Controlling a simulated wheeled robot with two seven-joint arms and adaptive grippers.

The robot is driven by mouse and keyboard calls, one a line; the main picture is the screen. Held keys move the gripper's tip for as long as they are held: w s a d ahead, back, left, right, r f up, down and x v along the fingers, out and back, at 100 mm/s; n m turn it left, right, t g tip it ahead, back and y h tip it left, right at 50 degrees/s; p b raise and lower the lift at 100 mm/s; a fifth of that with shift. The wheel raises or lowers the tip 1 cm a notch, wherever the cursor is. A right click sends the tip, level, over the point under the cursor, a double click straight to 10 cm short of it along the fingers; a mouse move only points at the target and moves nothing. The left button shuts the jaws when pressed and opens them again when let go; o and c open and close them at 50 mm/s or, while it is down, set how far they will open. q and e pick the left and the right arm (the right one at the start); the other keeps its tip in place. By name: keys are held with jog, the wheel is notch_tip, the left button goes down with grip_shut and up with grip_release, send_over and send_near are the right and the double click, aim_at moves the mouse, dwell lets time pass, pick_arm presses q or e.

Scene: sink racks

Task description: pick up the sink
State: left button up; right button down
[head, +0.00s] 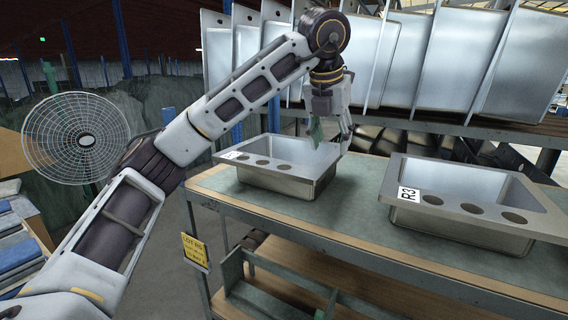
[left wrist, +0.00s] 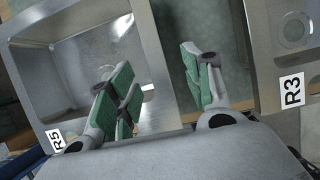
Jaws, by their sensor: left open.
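A steel sink labelled R5 (left wrist: 75,60) sits on the workbench. In the head view this sink (head: 262,178) is on the left, with a row of round holes along its front ledge. A second steel sink, labelled R3 (head: 470,228), sits to its right; part of it (left wrist: 262,55) shows at the right of the left wrist view. My left gripper (head: 330,146) is open at the right rim of the R5 sink. In the left wrist view the gripper (left wrist: 160,78) has green-padded fingers on either side of that rim. Contact cannot be told. My right gripper is not in view.
The workbench top (head: 345,208) is bare between the two sinks. Several upright sinks (head: 455,60) stand in a rack behind. A round fan (head: 76,138) is at the left. A yellow tag (head: 195,250) hangs at the bench's left end, and a lower shelf (head: 300,272) lies beneath.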

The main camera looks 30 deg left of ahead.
aim_at(329, 160)
pick_arm(q)
jog(key=shift+x, duration=1.25)
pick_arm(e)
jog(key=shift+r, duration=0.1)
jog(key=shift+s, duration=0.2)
pick_arm(q)
jog(key=shift+w+a+f, duration=0.1)
jog(key=shift+w+f, duration=0.1)
jog(key=shift+f, duration=0.25)
jog(key=x, duration=0.1)
jog(key=p+x, duration=0.1)
jog(key=shift+w+a+f, duration=0.1)
jog(key=shift+a+f, duration=0.15)
jog(key=shift+f, duration=0.1)
jog(key=shift+w+f, duration=0.25)
jog(key=shift+f, duration=0.4)
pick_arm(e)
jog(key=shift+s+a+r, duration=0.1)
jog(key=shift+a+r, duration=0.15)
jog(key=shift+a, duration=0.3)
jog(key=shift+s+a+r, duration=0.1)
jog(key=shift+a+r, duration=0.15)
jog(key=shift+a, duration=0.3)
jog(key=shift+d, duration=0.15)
